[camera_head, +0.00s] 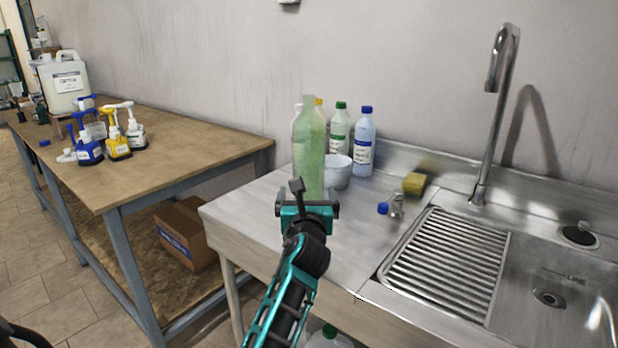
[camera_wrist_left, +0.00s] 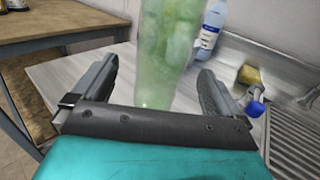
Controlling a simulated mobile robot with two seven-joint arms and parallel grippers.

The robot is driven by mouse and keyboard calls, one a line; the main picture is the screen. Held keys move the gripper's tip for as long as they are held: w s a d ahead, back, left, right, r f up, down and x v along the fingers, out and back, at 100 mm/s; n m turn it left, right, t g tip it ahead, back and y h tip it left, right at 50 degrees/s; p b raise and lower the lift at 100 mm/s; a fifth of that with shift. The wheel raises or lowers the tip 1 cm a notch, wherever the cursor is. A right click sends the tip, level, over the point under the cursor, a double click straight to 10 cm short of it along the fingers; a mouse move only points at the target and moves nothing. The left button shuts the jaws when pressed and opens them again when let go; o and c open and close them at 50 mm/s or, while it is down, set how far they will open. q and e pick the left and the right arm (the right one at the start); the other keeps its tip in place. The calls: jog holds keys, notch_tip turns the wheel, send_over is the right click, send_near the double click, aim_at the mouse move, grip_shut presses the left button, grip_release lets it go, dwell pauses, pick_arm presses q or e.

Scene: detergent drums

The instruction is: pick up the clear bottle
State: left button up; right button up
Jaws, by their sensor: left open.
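A tall, see-through, green-tinted bottle (camera_head: 312,150) stands upright on the steel counter left of the sink. It is the clear bottle nearest my gripper. My left gripper (camera_head: 307,203) is in front of its lower part and hides its base in the head view. In the left wrist view the bottle (camera_wrist_left: 167,45) shows between and beyond the two spread fingers of my left gripper (camera_wrist_left: 158,75). The jaws are open and empty; I cannot tell how far the bottle is from the fingertips. My right gripper is not in view.
Close behind the bottle are a white bowl (camera_head: 338,171), a green-capped bottle (camera_head: 339,132) and a blue-capped bottle (camera_head: 363,145). A small blue-capped container (camera_head: 396,208) and a yellow sponge (camera_head: 414,183) lie to the right, near the ribbed drainer (camera_head: 450,262). A wooden workbench (camera_head: 185,160) stands left.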

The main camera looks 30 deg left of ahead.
aim_at(309, 178)
pick_arm(q)
jog(key=x, duration=0.3)
jog(key=b+x, duration=0.1)
jog(key=x, duration=0.2)
jog(key=shift+w+d+r, duration=0.1)
jog(key=shift+w+r, duration=0.1)
jog(key=shift+w, duration=0.05)
jog(key=shift+w+a, duration=0.35)
jog(key=shift+w, duration=0.1)
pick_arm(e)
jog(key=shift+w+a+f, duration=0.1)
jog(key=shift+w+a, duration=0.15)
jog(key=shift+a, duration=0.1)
pick_arm(q)
jog(key=shift+c, duration=0.2)
jog(key=c, duration=0.9)
jog(key=shift+o, duration=0.2)
jog(key=shift+r, duration=0.15)
